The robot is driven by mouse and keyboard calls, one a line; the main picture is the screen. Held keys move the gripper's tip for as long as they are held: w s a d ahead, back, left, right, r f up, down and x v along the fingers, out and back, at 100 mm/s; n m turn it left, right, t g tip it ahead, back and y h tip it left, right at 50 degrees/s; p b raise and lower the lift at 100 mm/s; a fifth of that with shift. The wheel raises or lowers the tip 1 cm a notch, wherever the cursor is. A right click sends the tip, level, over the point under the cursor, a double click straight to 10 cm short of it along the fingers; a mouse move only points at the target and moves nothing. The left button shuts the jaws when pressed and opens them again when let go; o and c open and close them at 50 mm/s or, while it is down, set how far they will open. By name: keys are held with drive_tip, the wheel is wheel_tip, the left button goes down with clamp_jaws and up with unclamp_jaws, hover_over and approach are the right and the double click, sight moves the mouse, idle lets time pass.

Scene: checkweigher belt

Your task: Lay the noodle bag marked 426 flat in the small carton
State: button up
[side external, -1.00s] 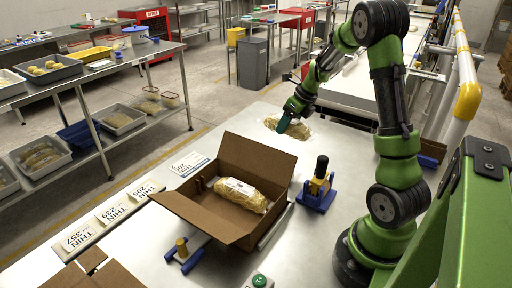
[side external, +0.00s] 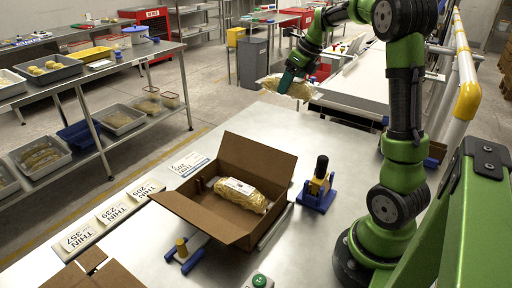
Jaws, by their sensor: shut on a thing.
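My gripper (side external: 286,82) is shut on a noodle bag (side external: 301,91), a pale yellow clear pack. It holds the bag above the far end of the steel table, beyond the carton. Any number on this bag is too small to read. An open brown carton (side external: 180,208) stands nearer on the table with its flaps spread. Another noodle bag (side external: 250,200) with a white label lies in it, and its number cannot be read either. Part of a second brown carton (side external: 115,278) shows at the bottom left. I cannot tell from its cropped view how its size compares.
Number cards (side external: 113,212) line the table's left edge. A green button (side external: 259,281) is in front. The table beyond the carton is clear.

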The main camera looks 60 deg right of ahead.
drive_tip(key=w+a+m+g+h, duration=0.15)
drive_tip(key=a+m+g, duration=0.75)
drive_tip(key=a+m, duration=2.55)
wheel_tip(320, 180, down, 17)
drive_tip(key=d, duration=0.1)
drive_tip(key=shift+s+m, duration=0.15)
drive_tip(key=shift+m, duration=0.2)
drive_tip(key=shift+r+h, duration=0.1)
drive_tip(key=shift+h, duration=0.15)
